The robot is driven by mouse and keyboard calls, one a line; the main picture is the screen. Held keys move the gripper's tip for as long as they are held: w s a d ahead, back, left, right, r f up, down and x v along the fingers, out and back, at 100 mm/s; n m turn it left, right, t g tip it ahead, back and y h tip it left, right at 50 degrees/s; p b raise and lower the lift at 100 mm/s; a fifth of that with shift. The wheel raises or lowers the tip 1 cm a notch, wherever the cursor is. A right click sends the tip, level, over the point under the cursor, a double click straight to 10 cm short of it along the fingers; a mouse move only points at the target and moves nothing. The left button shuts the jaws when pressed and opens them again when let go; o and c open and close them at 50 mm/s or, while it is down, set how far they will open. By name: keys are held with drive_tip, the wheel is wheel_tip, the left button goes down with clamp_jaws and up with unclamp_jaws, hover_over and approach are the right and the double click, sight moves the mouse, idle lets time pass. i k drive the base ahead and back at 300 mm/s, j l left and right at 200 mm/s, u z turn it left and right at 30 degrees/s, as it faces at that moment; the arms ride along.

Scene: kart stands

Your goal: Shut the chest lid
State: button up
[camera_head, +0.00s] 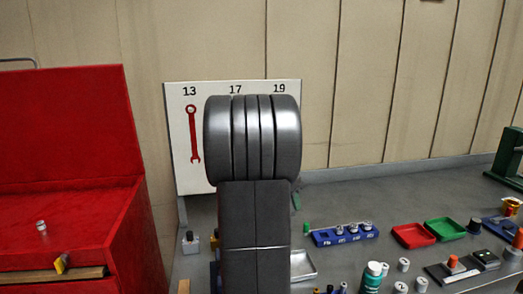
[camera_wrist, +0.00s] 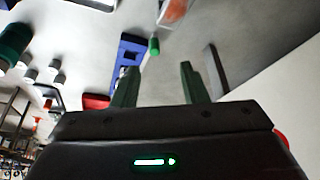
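The red chest (camera_head: 135,245) stands at the left of the head view. Its red lid (camera_head: 65,125) is up, standing nearly upright at the back, so the chest is open. A small metal piece (camera_head: 41,227) and a yellow piece (camera_head: 61,264) sit on the chest. My gripper is hidden behind my dark arm in the head view. In the wrist view, my gripper (camera_wrist: 159,70) has two dark green fingers spread apart with nothing clearly held between them. The chest and lid cannot be made out in the wrist view.
A grey bench (camera_head: 370,200) runs along the wall, right of the chest. It carries a blue socket rack (camera_head: 345,236), a red tray (camera_head: 413,236), a green tray (camera_head: 445,230) and several bottles and small parts. A white board (camera_head: 181,160) with a red wrench stands behind my arm.

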sight(73, 123)
drive_tip(key=k+j+z, duration=0.15)
drive_tip(key=j, duration=0.45)
drive_tip(key=k+j+z, duration=0.15)
drive_tip(key=k+j, duration=0.15)
drive_tip(key=j, duration=0.25)
drive_tip(key=k+j+z, duration=0.15)
drive_tip(key=k+j, duration=0.15)
drive_tip(key=j, duration=0.25)
drive_tip(key=k+j+z, duration=0.15)
drive_tip(key=k+j, duration=0.15)
drive_tip(key=j, duration=0.2)
drive_tip(key=k+j+z, duration=0.2)
drive_tip(key=j, duration=0.5)
drive_tip(key=k+l, duration=0.1)
drive_tip(key=k, duration=0.1)
